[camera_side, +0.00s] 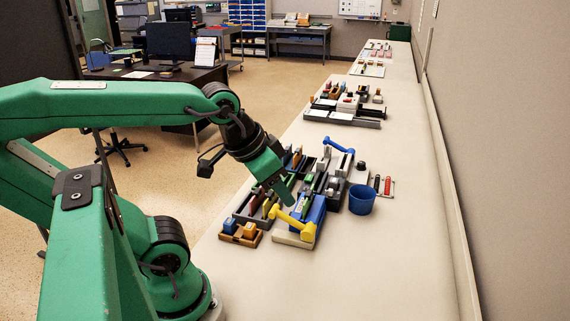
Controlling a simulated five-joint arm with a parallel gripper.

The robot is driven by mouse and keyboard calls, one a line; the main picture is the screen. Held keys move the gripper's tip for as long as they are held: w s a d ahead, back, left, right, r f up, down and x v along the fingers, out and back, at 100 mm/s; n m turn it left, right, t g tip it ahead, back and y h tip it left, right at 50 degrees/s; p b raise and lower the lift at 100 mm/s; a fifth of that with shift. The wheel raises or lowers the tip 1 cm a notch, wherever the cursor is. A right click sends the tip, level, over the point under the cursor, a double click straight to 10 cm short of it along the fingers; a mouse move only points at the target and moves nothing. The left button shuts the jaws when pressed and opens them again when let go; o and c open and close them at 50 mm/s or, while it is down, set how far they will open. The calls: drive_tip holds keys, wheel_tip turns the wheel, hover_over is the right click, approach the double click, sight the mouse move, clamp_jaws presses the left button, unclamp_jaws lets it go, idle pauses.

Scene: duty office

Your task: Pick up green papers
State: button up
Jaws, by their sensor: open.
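My green gripper (284,192) points down over the cluster of desk items on the long pale counter. It is open, and its fingers overlap the items behind them in this view. A small green item (304,212) shows near the blue holder (316,212), close to the fingertips. It is too small to tell whether it is the green papers. I cannot tell whether my fingers touch anything. My gripper and arm hide part of the dark divided tray (242,213) and its contents.
A yellow-handled tool (292,227) stands in front of the blue holder. A blue cup (362,199) stands to the right, and a wooden tray (240,238) at the front left. More item groups (345,105) lie farther back. The counter's front is clear; a wall runs along the right.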

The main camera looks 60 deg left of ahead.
drive_tip(key=w, duration=0.1)
drive_tip(key=n+g, duration=0.5)
drive_tip(key=n, duration=0.4)
hover_over(309, 192)
drive_tip(key=f, duration=0.9)
drive_tip(key=shift+s+d+f, duration=0.1)
drive_tip(key=shift+s+d, duration=0.15)
drive_tip(key=shift+d, duration=0.1)
drive_tip(key=shift+w+a+f+g, duration=0.1)
drive_tip(key=shift+a+f+g, duration=0.15)
drive_tip(key=shift+g, duration=0.05)
drive_tip(key=shift+f, duration=0.1)
drive_tip(key=shift+f, duration=1.2)
drive_tip(key=shift+f, duration=0.1)
drive_tip(key=shift+w+a+f, duration=0.1)
drive_tip(key=shift+w+f, duration=0.05)
drive_tip(key=shift+f, duration=2.35)
